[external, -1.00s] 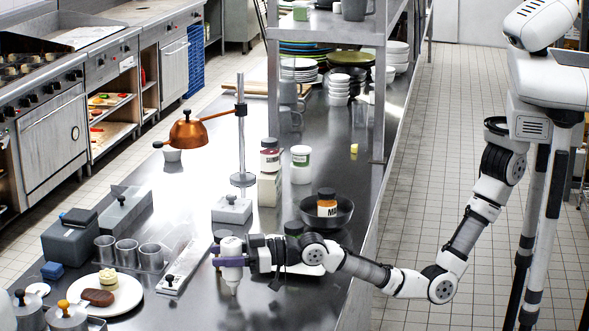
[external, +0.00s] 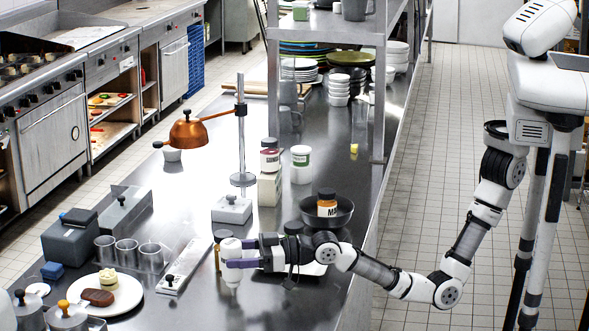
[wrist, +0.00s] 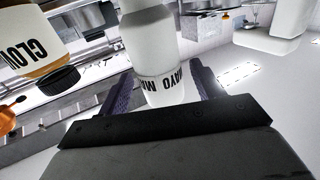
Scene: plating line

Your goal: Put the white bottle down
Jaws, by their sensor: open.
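The white bottle (external: 231,276) stands on the steel counter, apparently upright. Its lower part narrows in the external view, and I cannot tell whether that is partly reflection. In the wrist view the white bottle (wrist: 150,45) carries black "MAYO" lettering and stands between my fingers. My gripper (external: 234,254) is open, its purple fingers on either side of the bottle. In the wrist view a gap shows between the bottle and the right finger of my gripper (wrist: 160,80); contact on the left is unclear.
An amber bottle with a dark cap (external: 220,237) stands close behind the white bottle; a labelled jar (wrist: 35,45) shows at left in the wrist view. A black pan (external: 343,217) sits behind my wrist.

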